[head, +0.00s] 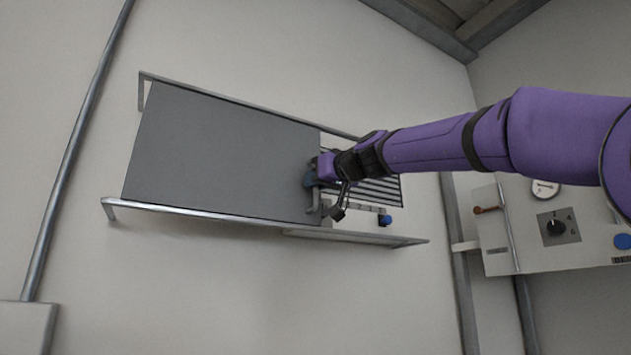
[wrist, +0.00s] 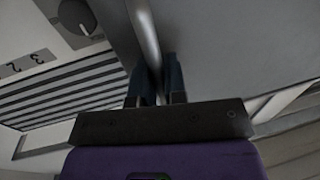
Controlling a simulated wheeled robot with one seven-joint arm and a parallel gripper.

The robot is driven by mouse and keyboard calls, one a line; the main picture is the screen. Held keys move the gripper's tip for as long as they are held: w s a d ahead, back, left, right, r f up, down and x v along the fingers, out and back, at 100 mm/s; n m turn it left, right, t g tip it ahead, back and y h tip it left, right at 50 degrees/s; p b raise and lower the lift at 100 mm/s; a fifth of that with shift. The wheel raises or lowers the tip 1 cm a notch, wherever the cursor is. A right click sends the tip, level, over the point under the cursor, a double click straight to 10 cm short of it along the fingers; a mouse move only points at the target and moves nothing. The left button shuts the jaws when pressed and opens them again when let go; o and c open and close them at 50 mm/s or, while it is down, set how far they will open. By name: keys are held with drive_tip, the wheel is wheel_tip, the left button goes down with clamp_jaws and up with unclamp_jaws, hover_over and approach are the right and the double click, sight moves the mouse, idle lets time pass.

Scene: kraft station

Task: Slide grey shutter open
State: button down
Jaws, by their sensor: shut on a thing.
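The grey shutter (head: 215,150) is a flat panel between two metal rails on the wall, covering their left and middle part. An upright metal handle bar (head: 314,203) stands at its right edge, and this bar also shows in the wrist view (wrist: 146,35). My gripper (head: 311,178) reaches in from the right and is shut on the handle bar. In the wrist view its two blue fingers (wrist: 158,80) sit on either side of the bar. My gripper hides part of the bar in the head view.
Right of the shutter, dark slats (wrist: 65,92) and a numbered panel with a dial (wrist: 77,17) are uncovered. The upper rail (head: 250,103) and lower rail (head: 200,212) border the shutter. A control box (head: 497,235) with a lever and gauge stands further right. A pipe (head: 75,150) runs down the left wall.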

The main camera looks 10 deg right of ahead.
drive_tip(key=shift+s+a, duration=0.1)
drive_tip(key=shift+a, duration=0.3)
drive_tip(key=c, duration=1.2)
unclamp_jaws()
drive_tip(key=shift+s+d, duration=0.1)
drive_tip(key=v, duration=1)
drive_tip(key=shift+s+d, duration=0.15)
drive_tip(key=shift+s, duration=0.1)
